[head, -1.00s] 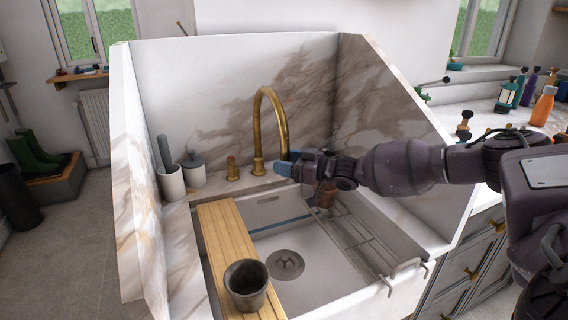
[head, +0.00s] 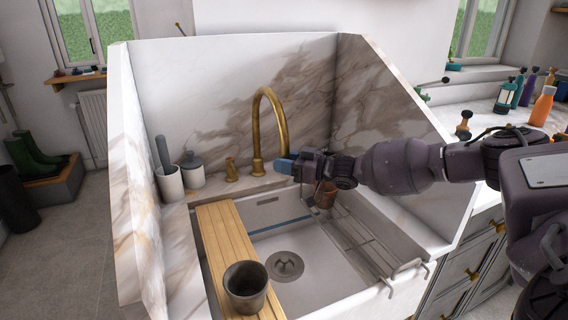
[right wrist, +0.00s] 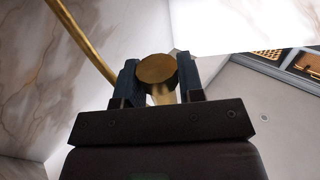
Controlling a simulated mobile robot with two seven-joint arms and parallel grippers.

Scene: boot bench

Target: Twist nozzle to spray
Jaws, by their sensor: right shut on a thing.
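The brass faucet (head: 257,118) arches up behind the sink. My right gripper (head: 284,166) is at the lower end of its spout, over the sink's back part. In the right wrist view my right gripper (right wrist: 157,82) is shut on the round brass nozzle (right wrist: 157,69), with one blue finger on each side of it. The spout (right wrist: 84,42) runs off to the upper left there. In the head view the nozzle is hidden by the fingers. My left gripper is not in view.
The white sink (head: 318,300) holds a wooden board (head: 215,230) with a dark cup (head: 246,285) on it. A wire rack (head: 362,240) and a brown pot (head: 326,195) are at the right. Marble walls (head: 225,90) enclose the back and sides.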

